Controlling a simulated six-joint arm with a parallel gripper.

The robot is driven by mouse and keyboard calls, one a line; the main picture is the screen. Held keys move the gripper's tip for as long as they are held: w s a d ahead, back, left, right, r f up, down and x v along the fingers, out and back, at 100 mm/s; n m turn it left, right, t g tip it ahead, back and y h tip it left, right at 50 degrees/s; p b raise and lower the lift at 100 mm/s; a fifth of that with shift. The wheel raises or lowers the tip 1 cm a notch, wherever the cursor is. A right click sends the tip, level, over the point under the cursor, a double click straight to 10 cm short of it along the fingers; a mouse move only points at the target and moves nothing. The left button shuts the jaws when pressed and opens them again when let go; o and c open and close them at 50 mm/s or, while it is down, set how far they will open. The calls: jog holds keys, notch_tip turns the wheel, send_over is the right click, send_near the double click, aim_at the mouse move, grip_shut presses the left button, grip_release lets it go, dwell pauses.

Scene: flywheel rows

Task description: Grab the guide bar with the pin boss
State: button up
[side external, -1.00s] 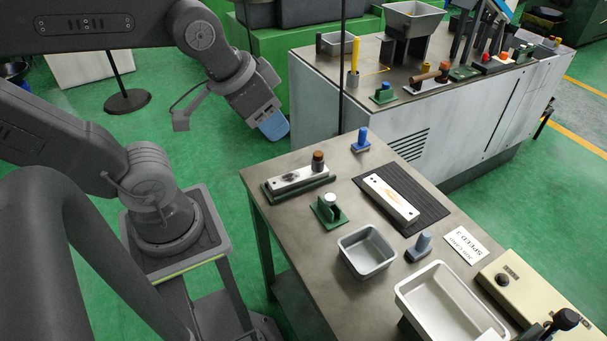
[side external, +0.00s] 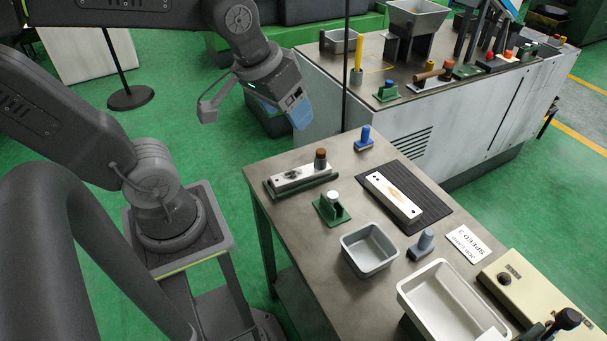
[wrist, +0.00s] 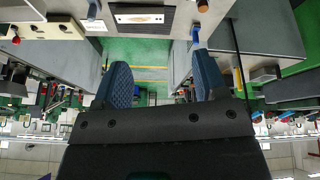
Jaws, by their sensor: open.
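Two pale bars lie on the near table. One bar (side external: 300,178) sits in a dark green holder at the table's far left, with a brown-topped post standing at its right end. The other bar (side external: 393,196) lies flat on a ribbed black mat (side external: 428,207), with an orange-brown mark along its middle and small dark holes. I cannot tell for sure which is the guide bar with the pin boss. My gripper (side external: 301,116) is open and empty, in the air beyond the table's far left corner. In the wrist view its blue fingers (wrist: 163,78) are spread apart; the marked bar (wrist: 140,18) shows at the top.
The table also holds a green-based stand (side external: 332,208), a blue peg (side external: 364,138), a grey peg (side external: 421,245), a small grey bin (side external: 368,248), a larger tray (side external: 412,290) and a control box (side external: 520,280). A thin dark pole (side external: 345,80) stands close right of my gripper.

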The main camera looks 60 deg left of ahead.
jog(key=w+a+f+n+g, duration=0.3)
jog(key=w+a+f+n, duration=0.25)
jog(key=w+n, duration=0.45)
jog(key=n+g, duration=0.2)
jog(key=n, duration=0.4)
send_over(321, 151)
notch_tip(321, 151, down, 7)
jog(key=f, duration=0.8)
jog(key=shift+s+d+f, duration=0.1)
jog(key=shift+d+f, duration=0.05)
jog(key=shift+d, duration=0.15)
jog(key=shift+a+f, duration=0.2)
jog(key=shift+f, duration=1.15)
jog(key=shift+a+f, duration=0.15)
jog(key=shift+f, duration=1.2)
grip_shut()
